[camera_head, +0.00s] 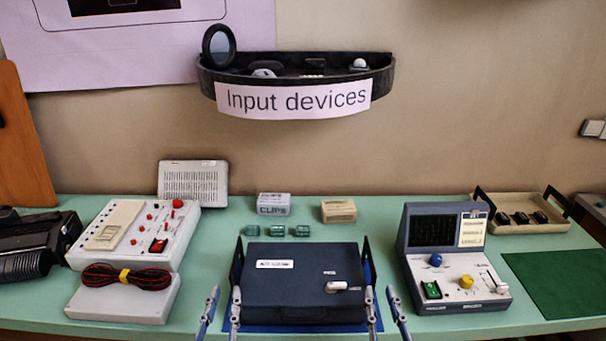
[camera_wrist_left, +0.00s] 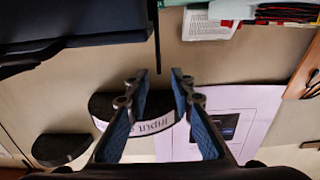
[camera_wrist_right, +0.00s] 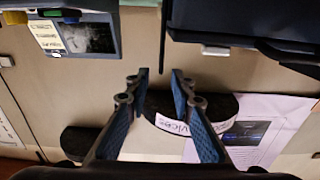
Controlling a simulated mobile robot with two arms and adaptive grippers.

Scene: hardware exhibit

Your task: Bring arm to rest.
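My left gripper (camera_head: 225,294) shows at the bottom of the head view, at the front left corner of a dark blue case (camera_head: 300,272). My right gripper (camera_head: 380,294) shows at the case's front right corner. Both point upward, with their fingers apart and nothing between them. In the left wrist view, the left gripper (camera_wrist_left: 160,82) has its two blue-padded fingers spread and empty. In the right wrist view, the right gripper (camera_wrist_right: 160,82) is likewise spread and empty. Whether either gripper touches the case cannot be told.
The green table (camera_head: 385,235) carries a white control box (camera_head: 135,235) and cable-topped box (camera_head: 125,300) at left, and a grey-blue console (camera_head: 455,270) at right. Small green blocks (camera_head: 277,231) lie behind the case. A black wall shelf (camera_head: 385,75) hangs above.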

